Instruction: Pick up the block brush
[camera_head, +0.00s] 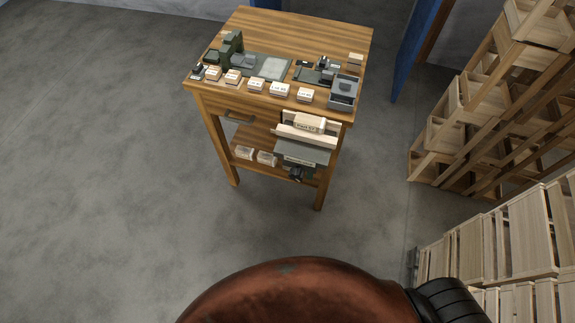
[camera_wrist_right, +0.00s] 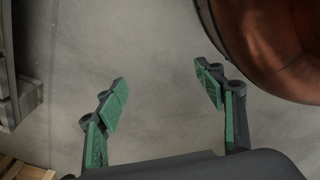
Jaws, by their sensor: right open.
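A wooden table (camera_head: 300,30) stands ahead of me in the head view, with small tools and several pale labelled blocks (camera_head: 279,89) along its front edge. I cannot tell for certain which item is the block brush; the things are too small to make out. My right gripper (camera_wrist_right: 161,80) is open and empty in the right wrist view, with its green-padded fingers spread above bare floor. It is away from the table. My left gripper is not in view.
A grey box (camera_head: 343,93) sits at the table's front right corner. A pale labelled holder (camera_head: 308,127) hangs at the table's front, above a lower shelf. Wooden crates (camera_head: 485,120) are stacked on the right. Floor between me and the table is clear.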

